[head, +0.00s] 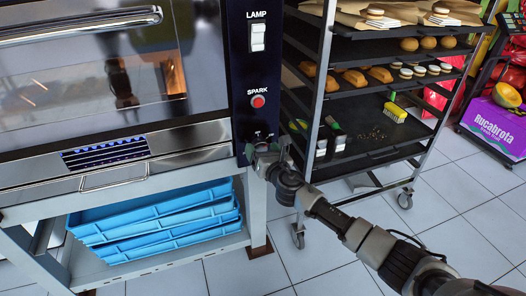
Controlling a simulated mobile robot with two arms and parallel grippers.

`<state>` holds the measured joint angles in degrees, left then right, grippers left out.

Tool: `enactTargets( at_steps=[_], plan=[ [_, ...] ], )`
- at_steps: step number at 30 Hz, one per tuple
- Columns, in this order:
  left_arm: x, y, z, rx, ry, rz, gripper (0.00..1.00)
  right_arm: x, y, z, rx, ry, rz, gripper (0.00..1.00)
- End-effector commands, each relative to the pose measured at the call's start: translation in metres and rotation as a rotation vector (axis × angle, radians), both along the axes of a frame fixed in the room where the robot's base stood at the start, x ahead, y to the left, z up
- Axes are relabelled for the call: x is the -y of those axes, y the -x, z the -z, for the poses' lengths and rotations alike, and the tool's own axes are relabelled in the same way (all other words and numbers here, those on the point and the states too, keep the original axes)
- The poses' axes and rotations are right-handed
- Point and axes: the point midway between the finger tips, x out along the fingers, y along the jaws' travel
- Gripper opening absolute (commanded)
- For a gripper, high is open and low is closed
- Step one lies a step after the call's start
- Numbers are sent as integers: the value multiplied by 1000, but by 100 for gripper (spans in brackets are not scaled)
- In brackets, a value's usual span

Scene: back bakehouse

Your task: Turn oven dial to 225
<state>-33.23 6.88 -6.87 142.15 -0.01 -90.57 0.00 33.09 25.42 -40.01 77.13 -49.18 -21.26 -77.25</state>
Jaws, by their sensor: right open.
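The oven (110,75) fills the left of the head view, with a dark control panel (246,75) at its right side. On the panel are a white LAMP switch (258,37) and a red SPARK button (258,101). Small pale markings show low on the panel, just above my right gripper (264,150). This gripper is open at the panel's lower end. The dial cannot be made out and its setting cannot be read; the gripper covers that area. Whether the jaws are around or touching anything cannot be told. My left gripper is not in view.
A wheeled rack (325,60) with bread and rolls stands close to the right of the panel. Blue trays (160,225) are stacked under the oven. A purple box (493,125) sits at the far right.

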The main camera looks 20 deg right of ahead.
Motion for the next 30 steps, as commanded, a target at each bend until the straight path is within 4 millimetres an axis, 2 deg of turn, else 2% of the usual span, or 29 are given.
enactTargets(
  at_steps=[2, 3, 12, 22, 30],
  plan=[
    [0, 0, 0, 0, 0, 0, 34, 0, 0, 0, 0, 0, 0, 77],
    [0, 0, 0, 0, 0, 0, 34, 0, 0, 0, 0, 0, 0, 74],
    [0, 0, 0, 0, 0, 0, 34, 0, 0, 0, 0, 0, 0, 28],
    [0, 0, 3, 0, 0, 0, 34, 0, 1, 1, -2, -46, 0, 28],
    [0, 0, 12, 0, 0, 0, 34, 0, 1, 3, -9, -221, 0, 28]
  ],
)
